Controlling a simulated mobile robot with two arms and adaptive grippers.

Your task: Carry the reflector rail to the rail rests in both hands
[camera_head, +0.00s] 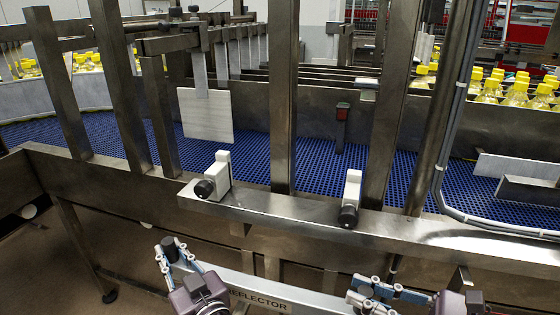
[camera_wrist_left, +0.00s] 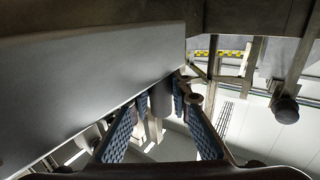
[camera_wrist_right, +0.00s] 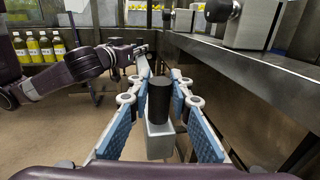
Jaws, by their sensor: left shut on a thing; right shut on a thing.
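The reflector rail (camera_head: 285,293) is a long pale bar with a REFLECTOR label, at the bottom of the head view. It is below and in front of the rail rests. Those are two white blocks with black knobs, the left one (camera_head: 221,172) and the right one (camera_head: 352,188), on a steel ledge. My left gripper (camera_head: 174,250) is shut on a dark upright grip at the rail's left end. My right gripper (camera_head: 368,294) is shut on the right end's black grip (camera_wrist_right: 159,100), which stands between its fingers. The rail's far part is hidden in the right wrist view.
The steel ledge (camera_head: 275,208) runs along a blue mesh conveyor (camera_head: 260,165). Steel posts (camera_head: 283,100) rise by the ledge. Yellow-capped bottles (camera_head: 515,92) stand at the back right. Open floor (camera_head: 120,235) lies at the lower left.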

